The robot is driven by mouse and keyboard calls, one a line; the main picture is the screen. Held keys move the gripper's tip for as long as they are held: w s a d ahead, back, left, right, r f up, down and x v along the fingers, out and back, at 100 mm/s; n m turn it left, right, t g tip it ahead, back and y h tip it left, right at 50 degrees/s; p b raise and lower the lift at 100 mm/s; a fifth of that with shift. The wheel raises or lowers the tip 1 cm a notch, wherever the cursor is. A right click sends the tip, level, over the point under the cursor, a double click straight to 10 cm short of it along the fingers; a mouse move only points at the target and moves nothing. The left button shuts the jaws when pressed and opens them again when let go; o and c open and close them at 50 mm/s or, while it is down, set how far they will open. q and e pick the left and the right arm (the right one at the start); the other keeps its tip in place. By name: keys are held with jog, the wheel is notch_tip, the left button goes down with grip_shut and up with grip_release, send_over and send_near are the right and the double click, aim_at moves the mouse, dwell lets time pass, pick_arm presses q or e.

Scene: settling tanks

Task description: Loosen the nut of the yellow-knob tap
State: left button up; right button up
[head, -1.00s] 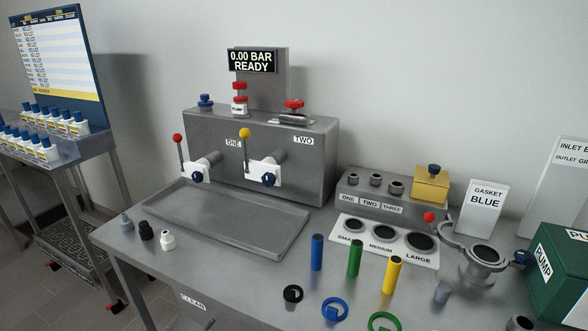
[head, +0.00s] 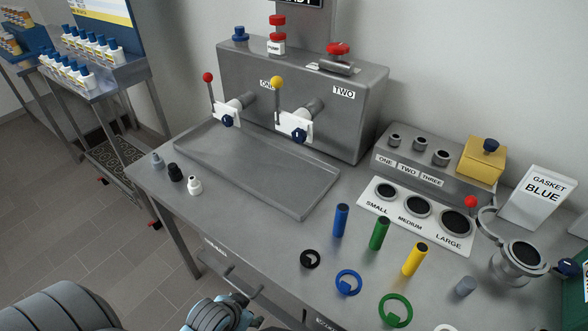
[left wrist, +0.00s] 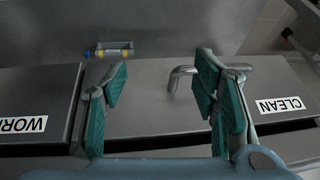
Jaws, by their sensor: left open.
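The yellow-knob tap has a yellow ball (head: 277,83) on an upright lever, a pale plate (head: 284,122) and a blue nut (head: 298,136) at its front. It sticks out of the grey test block (head: 330,105) near the TWO label, above the tray. Nothing touches it. My left gripper (left wrist: 162,72) shows in the left wrist view, with teal finger pads wide apart and nothing between them. It faces the drawer fronts, far from the tap. In the head view part of my left arm shows at the bottom edge, but its fingers are not visible. My right gripper is not in view.
The red-knob tap (head: 207,77) stands left of the yellow one. A shallow tray (head: 318,197) lies below both. Small bottles (head: 194,185) stand at the tray's left. The CLEAN drawer handle (left wrist: 182,74) sticks out.

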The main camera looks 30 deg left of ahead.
pick_arm(q)
notch_tip(320, 180, up, 10)
jog(key=w+d+t+p, duration=0.1)
jog(key=w, duration=0.1)
jog(key=w+r+t, duration=0.2)
jog(key=w, duration=0.1)
jog(key=w+a+r+m+t+h, duration=0.1)
jog(key=w, duration=0.3)
jog(key=w+r+m+t+h, duration=0.1)
jog(key=w+r+t, duration=0.1)
jog(key=w, duration=0.2)
jog(key=shift+w+a+r+t, duration=0.25)
jog(key=shift+a+r+t, duration=0.05)
jog(key=w+a+r+t, duration=0.3)
jog(key=w+r, duration=0.3)
jog(key=m+t+h+b, duration=0.1)
jog(key=t+b, duration=0.2)
jog(key=b, duration=0.2)
send_near(297, 137)
jog(key=w, duration=0.3)
jog(key=w+b, duration=0.1)
jog(key=w, duration=0.1)
jog(key=w+d+b, duration=0.1)
jog(key=w, duration=0.2)
jog(key=shift+w+d+f, duration=0.1)
jog(key=shift+w+f, duration=0.05)
jog(key=shift+w, duration=0.15)
jog(key=shift+c, duration=0.4)
